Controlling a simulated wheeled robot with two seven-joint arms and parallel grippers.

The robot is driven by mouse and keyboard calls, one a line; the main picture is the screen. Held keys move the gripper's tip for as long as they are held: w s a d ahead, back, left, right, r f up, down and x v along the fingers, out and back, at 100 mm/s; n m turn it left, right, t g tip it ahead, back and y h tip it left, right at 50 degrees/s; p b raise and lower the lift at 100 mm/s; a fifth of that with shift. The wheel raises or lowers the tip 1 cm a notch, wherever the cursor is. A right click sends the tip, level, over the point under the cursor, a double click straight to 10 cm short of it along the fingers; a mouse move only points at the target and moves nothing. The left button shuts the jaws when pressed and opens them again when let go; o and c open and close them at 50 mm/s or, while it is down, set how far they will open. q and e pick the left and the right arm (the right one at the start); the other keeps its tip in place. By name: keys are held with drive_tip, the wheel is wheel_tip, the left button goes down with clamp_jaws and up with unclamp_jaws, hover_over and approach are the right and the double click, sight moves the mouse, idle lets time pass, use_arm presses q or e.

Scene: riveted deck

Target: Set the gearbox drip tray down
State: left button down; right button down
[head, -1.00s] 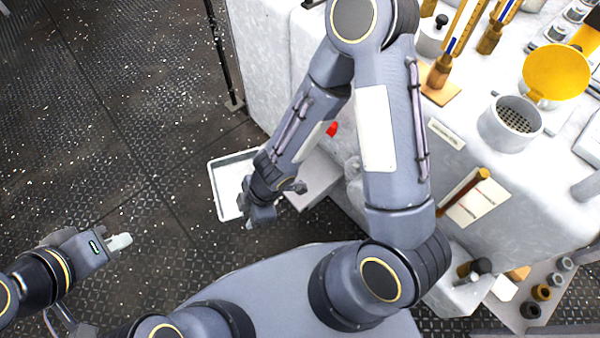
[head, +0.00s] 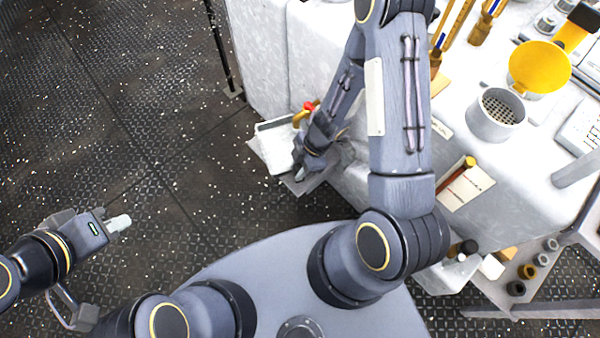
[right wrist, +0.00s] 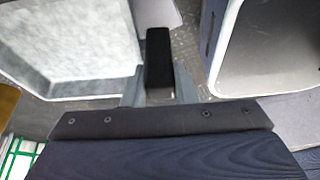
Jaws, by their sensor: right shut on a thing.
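The drip tray (head: 268,126) is a shallow, pale tray with a raised rim, in front of the bench's left end in the head view. My right gripper (head: 299,174) is shut on its near right side, and the gripper and forearm hide part of it. In the right wrist view the tray's speckled inside (right wrist: 85,40) fills the upper left, beside the dark finger (right wrist: 158,65). The tray overlaps a grey ledge (head: 308,184) low by the bench; I cannot tell whether they touch. My left gripper (head: 118,223) hangs over bare deck at left, its jaw gap unclear.
A yellow pipe with a red part (head: 307,108) is right behind the tray. The deck at left is clear.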

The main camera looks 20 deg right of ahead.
wheel_tip(320, 180, down, 4)
drive_tip(key=b, duration=0.2)
drive_tip(key=shift+w+d+b, duration=0.1)
drive_tip(key=shift+b, duration=0.25)
drive_tip(key=shift+r, duration=0.2)
drive_tip(key=shift+f, duration=0.1)
drive_tip(key=c, duration=1.6)
unclamp_jaws()
drive_tip(key=shift+f, duration=0.1)
drive_tip(key=o, duration=0.4)
drive_tip(key=shift+o, duration=0.2)
